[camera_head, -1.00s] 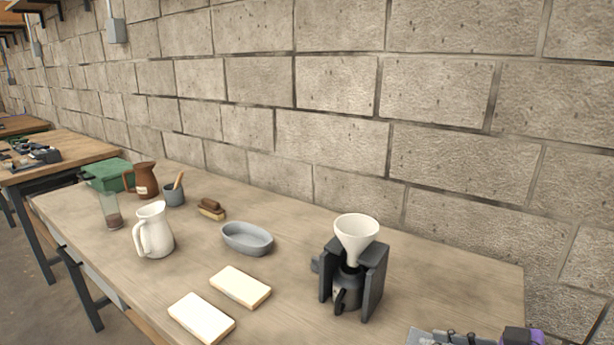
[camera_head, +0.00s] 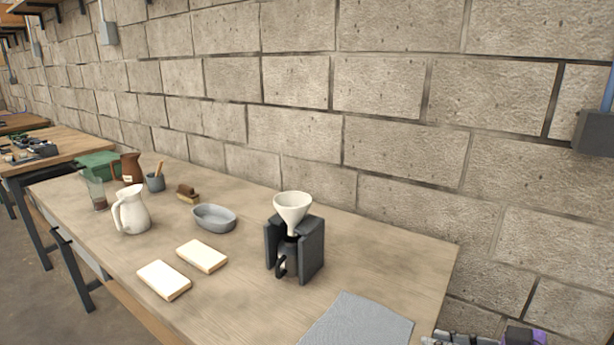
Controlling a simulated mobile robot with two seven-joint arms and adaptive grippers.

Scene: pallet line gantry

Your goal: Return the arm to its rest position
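A grey and purple part of my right arm, with what looks like its gripper (camera_head: 455,338), shows at the bottom right edge. It is cut off by the frame, so I cannot tell whether the fingers are open or shut. Nothing is seen held in it. It appears beyond the right front part of the wooden table (camera_head: 240,290), near a grey mat (camera_head: 358,322). My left gripper and arm are not in view.
A black coffee stand (camera_head: 312,248) with a white dripper (camera_head: 292,208) stands on the table. A block wall (camera_head: 390,140) runs behind.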

